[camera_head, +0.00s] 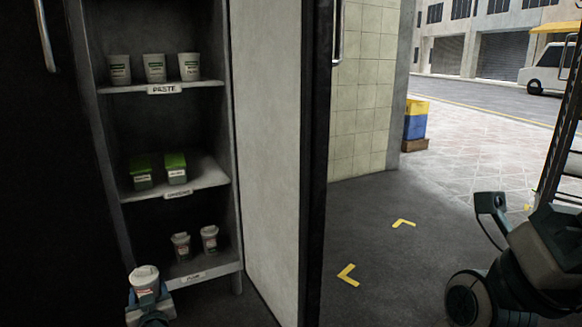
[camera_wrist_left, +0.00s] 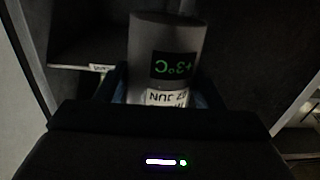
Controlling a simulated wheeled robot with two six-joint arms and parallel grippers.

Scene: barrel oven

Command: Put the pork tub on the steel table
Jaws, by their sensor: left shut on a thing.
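A white tub (camera_head: 144,280) with a pale lid and a label sits in my left gripper (camera_head: 147,303) at the lower left, in front of the bottom shelf. The left gripper is shut on it and holds it upright. In the left wrist view the tub (camera_wrist_left: 162,50) shows between the fingers, with a dark panel reading "+3°C" in green and a date label partly hidden. Two similar tubs (camera_head: 181,246) stand on the bottom shelf (camera_head: 206,265). The steel table is not in view. My right gripper cannot be made out.
The open cabinet holds white cups (camera_head: 155,68) on the shelf labelled "PASTE" and green-lidded boxes (camera_head: 175,168) on the middle shelf. An open door (camera_head: 314,160) stands right of it. Yellow floor marks (camera_head: 348,275) lie on clear dark floor. Stacked crates (camera_head: 415,122) stand by the tiled wall.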

